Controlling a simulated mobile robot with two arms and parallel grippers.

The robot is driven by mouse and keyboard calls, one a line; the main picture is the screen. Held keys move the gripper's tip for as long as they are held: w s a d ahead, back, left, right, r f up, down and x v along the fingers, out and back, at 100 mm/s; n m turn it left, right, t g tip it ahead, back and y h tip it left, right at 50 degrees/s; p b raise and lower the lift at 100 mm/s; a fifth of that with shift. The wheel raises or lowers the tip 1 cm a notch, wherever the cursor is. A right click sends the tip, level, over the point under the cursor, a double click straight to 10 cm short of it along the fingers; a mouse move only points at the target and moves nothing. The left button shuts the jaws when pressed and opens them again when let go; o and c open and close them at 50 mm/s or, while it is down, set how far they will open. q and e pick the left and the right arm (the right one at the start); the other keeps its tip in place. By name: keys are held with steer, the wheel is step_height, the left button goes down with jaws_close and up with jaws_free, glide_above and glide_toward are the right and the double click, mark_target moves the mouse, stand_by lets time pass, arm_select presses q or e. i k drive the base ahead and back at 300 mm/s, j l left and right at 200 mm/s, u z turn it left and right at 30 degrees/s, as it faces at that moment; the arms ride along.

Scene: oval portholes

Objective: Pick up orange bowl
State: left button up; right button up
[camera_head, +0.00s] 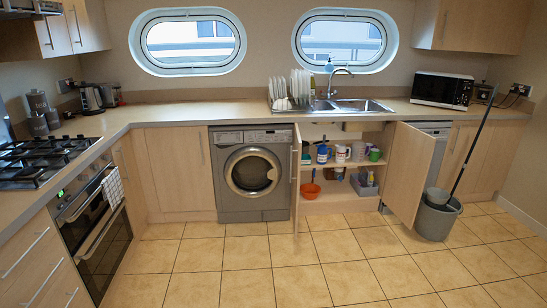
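The orange bowl (311,190) sits on the floor of the open cupboard under the sink, at its left side. It is small in the picture, and the open left cupboard door (296,180) stands close to its left. Neither of my grippers is in view.
The right cupboard door (408,173) stands open. Bottles and cups (340,153) fill the shelf above the bowl, and a grey box (364,186) stands to its right. A mop bucket (436,217) is at the right. The tiled floor (290,265) in front is clear.

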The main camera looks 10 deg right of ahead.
mark_target(309, 190)
steer(key=i+l+u, duration=0.1)
steer(key=i+l, duration=0.3)
steer(key=i, duration=0.25)
steer(key=i+l, duration=0.4)
steer(key=i, duration=0.2)
steer(key=i+l+u, duration=0.15)
steer(key=i+l, duration=0.3)
steer(key=i, duration=0.2)
